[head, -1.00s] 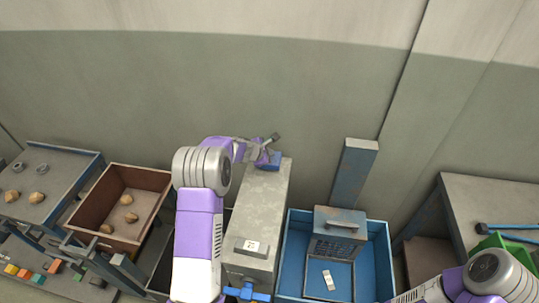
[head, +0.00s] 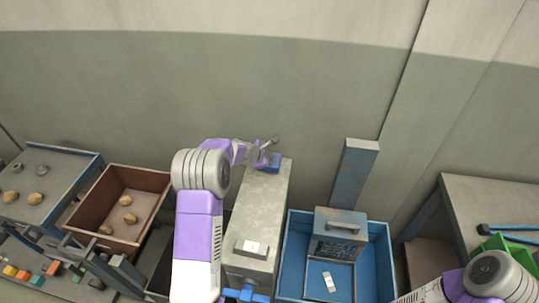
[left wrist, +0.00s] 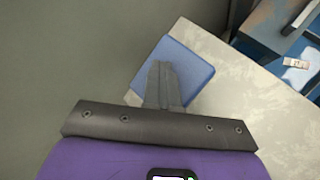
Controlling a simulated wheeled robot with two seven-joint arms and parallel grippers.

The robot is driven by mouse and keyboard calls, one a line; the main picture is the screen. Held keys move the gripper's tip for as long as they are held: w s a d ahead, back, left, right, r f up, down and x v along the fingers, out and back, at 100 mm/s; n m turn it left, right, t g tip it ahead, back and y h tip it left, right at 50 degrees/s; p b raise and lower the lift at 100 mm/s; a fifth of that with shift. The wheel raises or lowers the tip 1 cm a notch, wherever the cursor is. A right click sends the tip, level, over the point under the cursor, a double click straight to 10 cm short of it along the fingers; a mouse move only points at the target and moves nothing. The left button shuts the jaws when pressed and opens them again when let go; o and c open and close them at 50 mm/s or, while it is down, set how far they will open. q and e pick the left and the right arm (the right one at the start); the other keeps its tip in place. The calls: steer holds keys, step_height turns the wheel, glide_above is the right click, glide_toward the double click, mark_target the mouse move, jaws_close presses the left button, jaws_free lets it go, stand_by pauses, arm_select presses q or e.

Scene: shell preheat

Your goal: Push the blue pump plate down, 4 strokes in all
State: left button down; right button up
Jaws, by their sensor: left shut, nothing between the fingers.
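The blue pump plate (head: 273,163) sits at the far end of the long grey housing's top, partly hidden by my left gripper (head: 268,148) in the head view. In the left wrist view the plate (left wrist: 193,67) is a flat blue square at the housing's corner. My left gripper (left wrist: 162,72) is shut and empty, with its fingertips over the plate. I cannot tell whether they touch it. My right gripper is out of view; only my right arm shows at the lower right.
The grey housing (head: 262,205) carries a small box with a white face (head: 251,247) near its front. A blue bin (head: 380,252) with a handled grey block (head: 339,227) stands to the right. A brown crate (head: 155,181) with several tan lumps stands left.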

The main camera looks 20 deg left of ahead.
arm_select(q)
steer(key=shift+s+f, duration=0.1)
steer(key=shift+r+p, duration=1.9)
steer(key=shift+r, duration=0.2)
step_height(320, 180, up, 5)
steer(key=p, duration=0.4)
steer(key=shift+p, duration=0.3)
stand_by(1.1)
